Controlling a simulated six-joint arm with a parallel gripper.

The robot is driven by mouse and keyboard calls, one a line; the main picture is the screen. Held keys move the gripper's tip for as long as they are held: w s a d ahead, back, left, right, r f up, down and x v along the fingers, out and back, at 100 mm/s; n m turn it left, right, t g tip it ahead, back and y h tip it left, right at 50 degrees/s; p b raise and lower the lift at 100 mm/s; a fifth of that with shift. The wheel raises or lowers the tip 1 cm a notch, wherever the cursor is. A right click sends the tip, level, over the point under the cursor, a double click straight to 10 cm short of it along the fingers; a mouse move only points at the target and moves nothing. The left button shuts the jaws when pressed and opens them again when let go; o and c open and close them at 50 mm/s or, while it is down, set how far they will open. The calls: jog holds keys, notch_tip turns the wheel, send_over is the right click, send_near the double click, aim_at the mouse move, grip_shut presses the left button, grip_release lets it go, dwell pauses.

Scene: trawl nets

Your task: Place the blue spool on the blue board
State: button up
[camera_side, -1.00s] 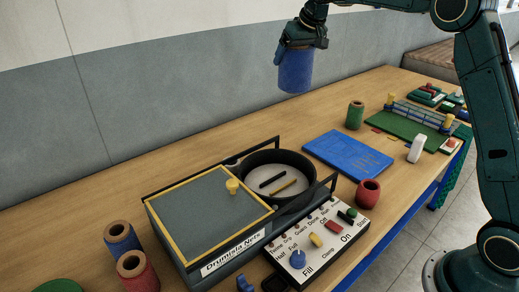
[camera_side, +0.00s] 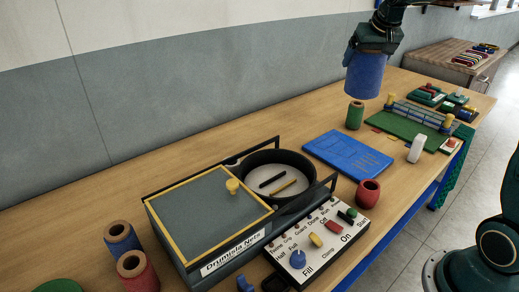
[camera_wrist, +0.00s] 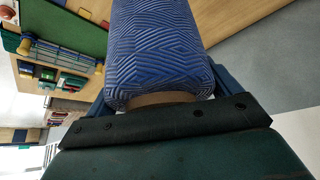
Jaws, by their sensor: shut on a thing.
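The blue spool (camera_side: 364,75) is upright in my gripper (camera_side: 372,48) in the side view, held in the air above the back of the table. My gripper is shut on its upper part. In the wrist view the spool (camera_wrist: 158,50) fills the top middle, with a blue patterned winding and a brown end by the jaws. The blue board (camera_side: 347,154) lies flat on the table, below and a little left of the held spool. Its visible top carries no spool. Another blue spool (camera_side: 122,238) stands at the front left of the table.
A green spool (camera_side: 355,115) stands just behind the board, and a red spool (camera_side: 368,193) in front of it. The drum machine (camera_side: 208,214) is at left.

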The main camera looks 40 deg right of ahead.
notch_tip(320, 180, down, 16)
jog(key=shift+r, duration=0.15)
dwell(0.6)
jog(key=shift+f, duration=2.1)
jog(key=shift+f, duration=0.15)
jog(key=o, duration=1.1)
jog(key=shift+o, duration=0.2)
